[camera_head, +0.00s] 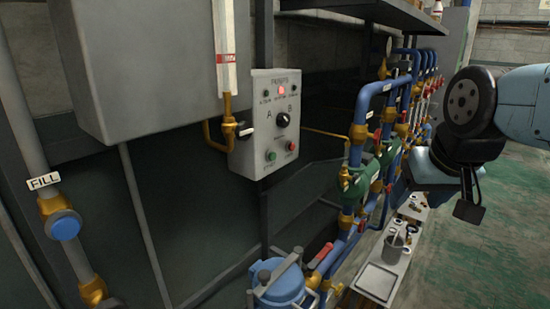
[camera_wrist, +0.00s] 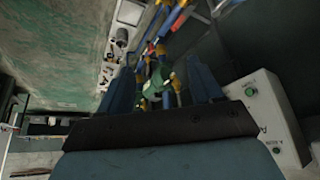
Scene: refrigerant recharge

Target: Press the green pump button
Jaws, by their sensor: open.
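The green pump button (camera_head: 271,156) is at the lower left of the grey control panel (camera_head: 262,95) in the head view. It stands free with nothing over it. A red button (camera_head: 292,146) sits to its right, and a black A/B knob (camera_head: 282,120) is above. My gripper (camera_wrist: 162,80) is open and empty in the wrist view, its two dark fingers apart. The panel's edge (camera_wrist: 262,110) shows at the right there, with a small green spot (camera_wrist: 249,91) that looks like the button. In the head view my arm is at the right, well away from the panel.
Blue pipes with brass valves (camera_head: 365,130) stand between the panel and my arm. A blue tank (camera_head: 278,280) is below the panel. A low bench (camera_head: 385,275) holds a tray and a cup. Green floor (camera_head: 515,220) lies open at the right.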

